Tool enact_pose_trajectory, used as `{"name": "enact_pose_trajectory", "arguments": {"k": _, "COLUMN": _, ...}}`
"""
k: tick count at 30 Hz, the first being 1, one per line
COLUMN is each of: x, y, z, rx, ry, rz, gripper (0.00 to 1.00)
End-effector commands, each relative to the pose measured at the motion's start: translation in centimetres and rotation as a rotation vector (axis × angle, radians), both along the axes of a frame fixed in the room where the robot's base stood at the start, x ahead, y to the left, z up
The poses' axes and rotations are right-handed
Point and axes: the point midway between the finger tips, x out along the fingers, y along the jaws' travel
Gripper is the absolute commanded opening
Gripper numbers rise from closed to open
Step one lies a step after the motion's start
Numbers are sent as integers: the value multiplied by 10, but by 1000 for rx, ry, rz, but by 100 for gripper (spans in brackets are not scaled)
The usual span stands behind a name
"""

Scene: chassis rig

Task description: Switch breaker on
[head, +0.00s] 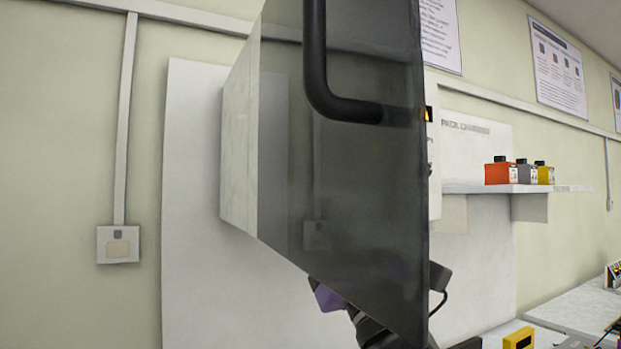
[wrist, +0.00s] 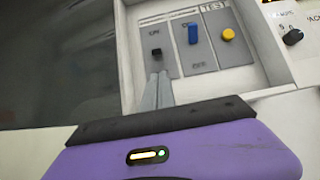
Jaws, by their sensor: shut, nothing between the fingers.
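In the wrist view, a recessed grey panel holds a small black switch (wrist: 155,53), a blue upright lever (wrist: 193,34) and a round yellow button (wrist: 228,34). Lettering above and below them looks like ON and OFF. I cannot tell for sure which of them is the breaker. My gripper (wrist: 158,76) is shut and empty, its grey fingers together. Its tips are just below the black switch; whether they touch the panel is unclear. In the head view the fingers are hidden; part of my purple wrist (head: 326,298) shows low behind the dark door.
A dark see-through cabinet door (head: 345,190) with a black bar handle (head: 316,70) stands open across the head view. A black knob (wrist: 292,37) is right of the panel. A shelf (head: 520,188) holds orange, grey and yellow boxes. A wall socket (head: 118,245) is at left.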

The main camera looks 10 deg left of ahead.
Motion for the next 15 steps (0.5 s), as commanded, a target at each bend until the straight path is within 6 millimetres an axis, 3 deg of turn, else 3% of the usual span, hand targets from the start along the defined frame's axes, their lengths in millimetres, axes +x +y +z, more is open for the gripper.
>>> {"name": "enact_pose_trajectory", "arguments": {"k": 15, "x": 45, "y": 32, "z": 53, "rx": 1, "ry": 1, "rz": 3, "gripper": 0}}
